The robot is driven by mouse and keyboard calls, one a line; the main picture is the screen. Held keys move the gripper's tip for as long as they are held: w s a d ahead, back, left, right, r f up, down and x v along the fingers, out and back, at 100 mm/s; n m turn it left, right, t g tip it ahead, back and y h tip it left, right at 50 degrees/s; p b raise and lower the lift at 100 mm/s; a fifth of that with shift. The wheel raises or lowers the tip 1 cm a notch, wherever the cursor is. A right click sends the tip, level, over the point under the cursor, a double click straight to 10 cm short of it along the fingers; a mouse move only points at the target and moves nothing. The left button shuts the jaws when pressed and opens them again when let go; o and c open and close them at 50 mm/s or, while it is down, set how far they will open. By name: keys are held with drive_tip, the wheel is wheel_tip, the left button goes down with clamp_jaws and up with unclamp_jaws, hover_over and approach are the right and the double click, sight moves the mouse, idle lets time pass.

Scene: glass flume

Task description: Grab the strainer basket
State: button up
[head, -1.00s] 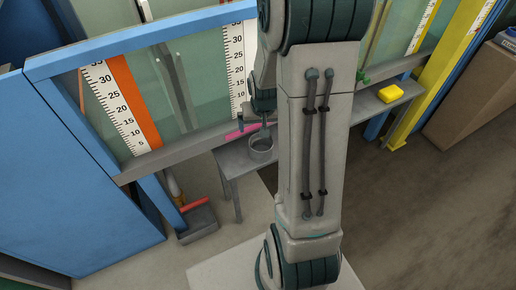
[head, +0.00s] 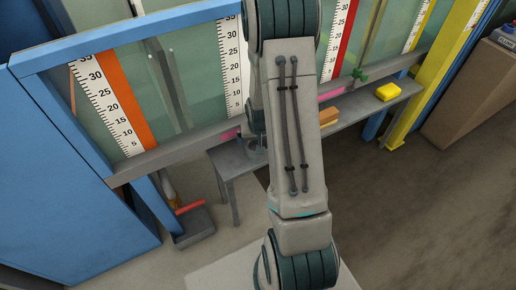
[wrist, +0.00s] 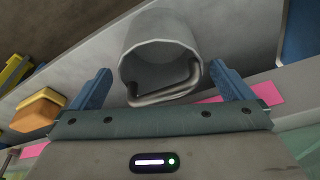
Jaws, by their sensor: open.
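The strainer basket is a grey round cup with a bent wire handle (wrist: 165,92) at its rim. In the wrist view the basket (wrist: 160,40) is just ahead of my gripper (wrist: 160,78), its open end facing the camera. The blue fingers are spread, one at each side of the rim and handle, gripping nothing. In the head view the basket (head: 257,157) stands on the grey bench (head: 232,160), and my arm hides part of it. My gripper is down at the basket there, mostly hidden.
An orange-tan block (head: 328,116) and a yellow block (head: 388,91) lie farther right on the bench. Pink strips (wrist: 264,93) lie near the basket by the glass. The flume's lower rail (head: 165,155) runs close behind.

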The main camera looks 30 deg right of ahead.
drive_tip(key=shift+x, duration=1.4)
drive_tip(key=c, duration=1.1)
drive_tip(key=shift+o, duration=0.2)
drive_tip(key=shift+r, duration=0.15)
